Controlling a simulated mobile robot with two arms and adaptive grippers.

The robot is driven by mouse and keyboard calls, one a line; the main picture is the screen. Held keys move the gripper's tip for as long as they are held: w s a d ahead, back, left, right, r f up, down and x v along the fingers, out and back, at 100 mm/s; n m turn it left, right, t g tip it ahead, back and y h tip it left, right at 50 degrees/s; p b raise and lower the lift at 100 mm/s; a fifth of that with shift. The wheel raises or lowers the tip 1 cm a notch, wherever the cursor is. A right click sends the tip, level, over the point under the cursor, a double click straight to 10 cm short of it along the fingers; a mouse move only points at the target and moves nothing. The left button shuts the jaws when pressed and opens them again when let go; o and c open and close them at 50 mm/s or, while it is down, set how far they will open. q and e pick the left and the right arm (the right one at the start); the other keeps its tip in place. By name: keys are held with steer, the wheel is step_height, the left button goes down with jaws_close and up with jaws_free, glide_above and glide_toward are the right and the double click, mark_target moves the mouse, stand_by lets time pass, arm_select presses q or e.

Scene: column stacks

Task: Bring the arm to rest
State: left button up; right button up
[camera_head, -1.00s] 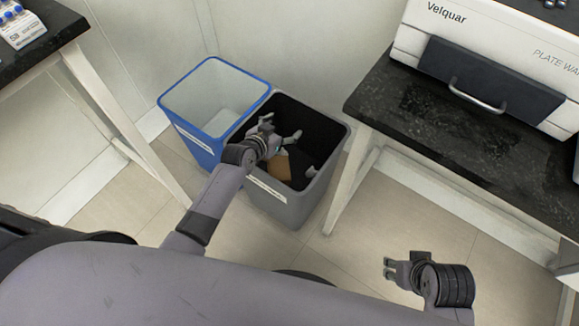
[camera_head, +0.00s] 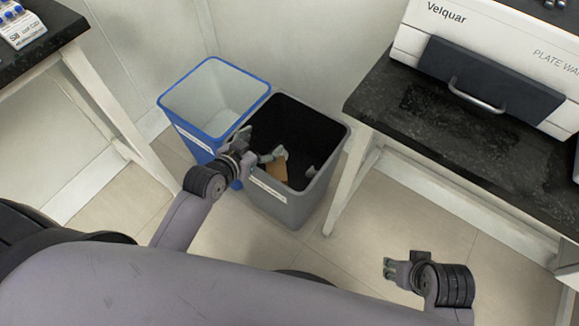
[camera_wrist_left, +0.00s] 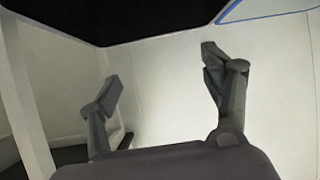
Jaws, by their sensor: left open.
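My left gripper (camera_head: 257,145) is over the near left rim of the grey bin, close to the blue-rimmed bin. In the left wrist view its two fingers (camera_wrist_left: 162,85) are spread apart with nothing between them. My left arm is bent and reaches up from the lower left. My right gripper (camera_head: 390,268) is over the floor at the lower right. Its fingertips are small and close together, and I see nothing held in it.
The grey bin (camera_head: 330,165) has a brown piece (camera_head: 278,171) and a grey item (camera_head: 311,171) inside. The blue-rimmed bin (camera_head: 189,134) looks empty. A black-topped bench (camera_head: 400,125) with a Velquar machine (camera_head: 420,45) is at right. Another bench (camera_head: 60,25) is at upper left.

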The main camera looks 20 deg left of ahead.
stand_by(0.4)
